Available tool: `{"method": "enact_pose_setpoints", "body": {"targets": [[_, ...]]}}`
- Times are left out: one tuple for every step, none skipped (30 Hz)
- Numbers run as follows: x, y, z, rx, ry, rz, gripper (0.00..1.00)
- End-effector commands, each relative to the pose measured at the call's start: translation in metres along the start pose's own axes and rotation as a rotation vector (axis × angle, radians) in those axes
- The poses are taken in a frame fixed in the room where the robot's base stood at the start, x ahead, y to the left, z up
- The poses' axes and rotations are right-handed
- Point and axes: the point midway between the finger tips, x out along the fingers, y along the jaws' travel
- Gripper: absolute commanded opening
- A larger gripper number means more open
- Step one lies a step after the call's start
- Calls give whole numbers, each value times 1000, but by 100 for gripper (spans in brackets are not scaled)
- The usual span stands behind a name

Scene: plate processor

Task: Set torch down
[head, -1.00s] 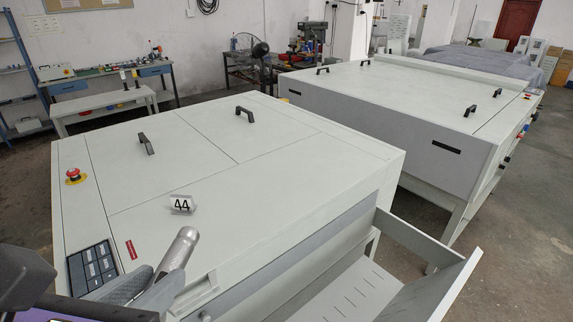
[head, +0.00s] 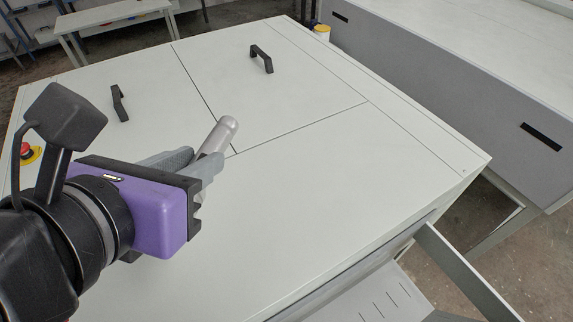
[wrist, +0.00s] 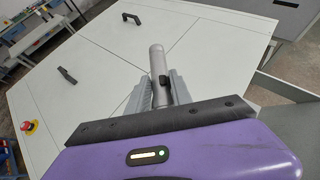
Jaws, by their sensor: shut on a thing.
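The torch (head: 219,136) is a silver-grey metal cylinder held between the grey fingers of my gripper (head: 190,166). Its rounded end points away from my gripper and up to the right in the head view. In the wrist view the torch (wrist: 158,68) stands between the two ribbed fingers of my gripper (wrist: 153,92). My gripper is shut on it, over the pale top of the plate processor (head: 330,185). The torch's lower part is hidden by the fingers and the purple gripper body. I cannot tell how high the torch is above the surface.
Two black handles, one at the left (head: 119,103) and one at the back (head: 262,59), rise from the lids. A red emergency button (head: 26,150) is at the left edge. The top right of the gripper is bare. An open tray (head: 375,297) hangs off the front.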

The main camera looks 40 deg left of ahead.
Motion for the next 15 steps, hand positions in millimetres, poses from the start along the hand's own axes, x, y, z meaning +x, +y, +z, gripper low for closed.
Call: {"method": "enact_pose_setpoints", "body": {"targets": [[1,0,-2,0,-1,0,0],[3,0,-4,-1,-1,-1,0],[6,-1,-9,-1,-1,-2,0],[9,-1,-14,-2,-1,-2,0],[13,-1,-19,-1,-1,-3,0],[18,-1,-27,-2,0,-3,0],[22,-2,-34,-2,0,-3,0],[26,-2,-41,-1,0,-3,0],[32,-2,-49,-1,0,-5,0],[35,-2,-55,-1,0,-3,0],[38,-2,-60,-1,1,-3,0],[41,-1,-67,-4,4,-2,0],[45,-1,-73,-4,4,-2,0],[48,-1,-79,-4,5,-2,0],[52,0,-86,-5,5,-1,0]]}}
